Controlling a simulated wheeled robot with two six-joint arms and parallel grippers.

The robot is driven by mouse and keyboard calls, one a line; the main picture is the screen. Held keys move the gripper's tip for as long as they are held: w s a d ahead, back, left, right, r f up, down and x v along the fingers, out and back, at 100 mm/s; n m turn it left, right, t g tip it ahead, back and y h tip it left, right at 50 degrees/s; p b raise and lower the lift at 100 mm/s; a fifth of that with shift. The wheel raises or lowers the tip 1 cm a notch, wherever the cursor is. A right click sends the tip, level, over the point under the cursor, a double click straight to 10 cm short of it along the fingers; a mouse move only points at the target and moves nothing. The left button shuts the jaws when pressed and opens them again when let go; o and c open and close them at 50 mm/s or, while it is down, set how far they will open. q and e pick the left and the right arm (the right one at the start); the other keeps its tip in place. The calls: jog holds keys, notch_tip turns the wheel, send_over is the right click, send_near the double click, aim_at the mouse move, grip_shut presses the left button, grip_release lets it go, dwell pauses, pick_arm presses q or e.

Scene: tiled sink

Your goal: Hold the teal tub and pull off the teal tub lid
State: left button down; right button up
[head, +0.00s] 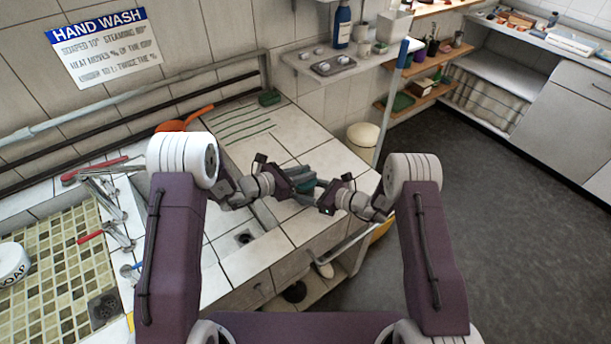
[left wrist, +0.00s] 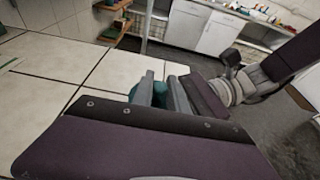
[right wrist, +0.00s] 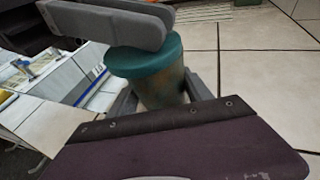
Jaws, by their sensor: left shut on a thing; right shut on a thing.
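In the head view the tub is small and partly hidden by both grippers. I cannot tell whether its base touches the counter.
The white tiled counter (head: 238,160) lies under the grippers. A sink basin (head: 50,255) with taps is at the left. A blue-topped pole (head: 392,100) stands beyond the counter's right end.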

aim_at(305, 171)
pick_arm(q)
notch_tip(305, 171, up, 9)
jog(key=shift+f, duration=0.15)
pick_arm(e)
jog(key=o, duration=1.6)
jog(key=shift+s, duration=0.1)
jog(key=v, duration=1.2)
